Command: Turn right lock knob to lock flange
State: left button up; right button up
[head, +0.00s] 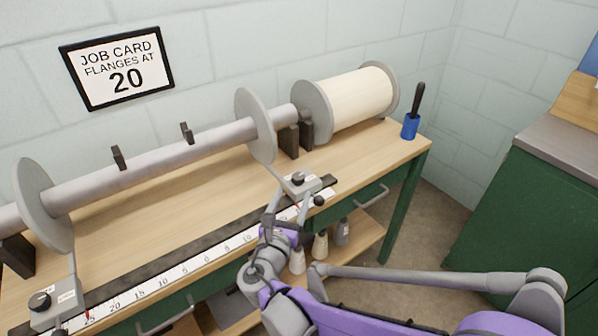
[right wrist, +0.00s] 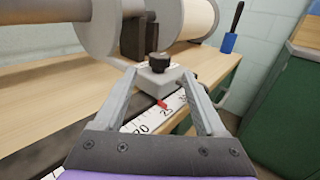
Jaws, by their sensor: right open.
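The right lock knob (head: 299,179) is a small black knob on a grey carriage block (head: 310,188) at the foot of the right flange (head: 256,125). In the right wrist view the knob (right wrist: 158,62) stands straight ahead, just beyond the fingertips. My right gripper (right wrist: 161,80) is open, its fingers spread either side of the block and below the knob. I cannot tell whether they touch the block. In the head view my right gripper (head: 289,208) reaches the carriage from the front. A red pointer (right wrist: 162,104) lies over the scale near the 25 mark. My left gripper is out of view.
The left flange (head: 40,205) has its own lock knob (head: 40,301) at the front left. A ruler scale (head: 190,268) runs along the bench (head: 200,195). A cream spool (head: 352,95) and blue holder (head: 410,127) stand at the right. The job card (head: 118,68) reads 20.

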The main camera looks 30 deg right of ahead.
aim_at(298, 178)
jog(key=b+x, duration=0.1)
jog(key=x, duration=0.9)
jog(key=shift+w+b, duration=0.1)
jog(key=shift+b, duration=0.2)
